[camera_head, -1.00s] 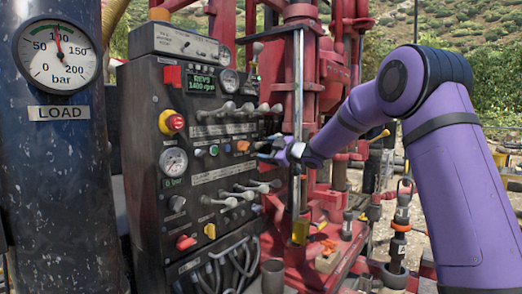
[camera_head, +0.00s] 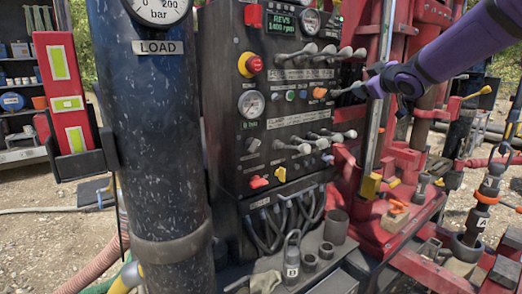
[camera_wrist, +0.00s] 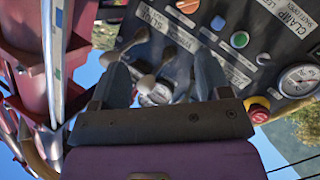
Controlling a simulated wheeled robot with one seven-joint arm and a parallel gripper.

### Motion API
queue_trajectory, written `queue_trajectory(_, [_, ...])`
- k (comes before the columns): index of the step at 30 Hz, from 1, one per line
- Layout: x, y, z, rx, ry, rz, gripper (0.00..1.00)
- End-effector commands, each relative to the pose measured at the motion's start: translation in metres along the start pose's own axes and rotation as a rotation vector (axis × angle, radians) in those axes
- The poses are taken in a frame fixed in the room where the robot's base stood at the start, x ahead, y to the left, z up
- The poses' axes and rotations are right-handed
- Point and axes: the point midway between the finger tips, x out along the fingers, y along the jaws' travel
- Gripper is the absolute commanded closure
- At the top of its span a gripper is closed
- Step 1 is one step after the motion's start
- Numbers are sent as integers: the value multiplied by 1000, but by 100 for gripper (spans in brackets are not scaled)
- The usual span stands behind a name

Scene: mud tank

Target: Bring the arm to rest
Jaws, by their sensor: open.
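My purple arm reaches in from the upper right in the head view. My gripper (camera_head: 349,90) is at the right side of the black control panel (camera_head: 232,110), just right of the orange knob (camera_head: 320,93) and below the upper row of levers (camera_head: 318,54). In the wrist view, the two grey fingers of my gripper (camera_wrist: 163,76) stand apart, with lever knobs (camera_wrist: 145,84) showing between and beyond them. Nothing is seen held. I cannot tell whether a finger touches a lever.
A dark speckled column (camera_head: 148,130) with a LOAD gauge (camera_head: 158,8) stands left of the panel. Red rig frames and a chrome rod (camera_head: 380,90) stand close by the gripper. A lower lever row (camera_head: 318,142) sits beneath.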

Motion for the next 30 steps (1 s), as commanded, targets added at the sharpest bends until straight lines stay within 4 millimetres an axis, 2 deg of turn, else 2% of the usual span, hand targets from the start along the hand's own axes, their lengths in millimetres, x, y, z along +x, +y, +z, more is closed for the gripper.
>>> queue_trajectory(1, [-21,0,-3,24,-46,21,30])
queue_trajectory(5, [-70,-5,1,108,-184,61,30])
queue_trajectory(11, [-154,-27,18,257,-391,88,30])
queue_trajectory(17, [-240,-69,41,420,-588,64,30])
queue_trajectory(24, [-340,-137,70,616,-803,-35,30])
queue_trajectory(27, [-372,-164,80,680,-872,-89,30])
queue_trajectory(30, [-394,-184,87,726,-920,-133,30])
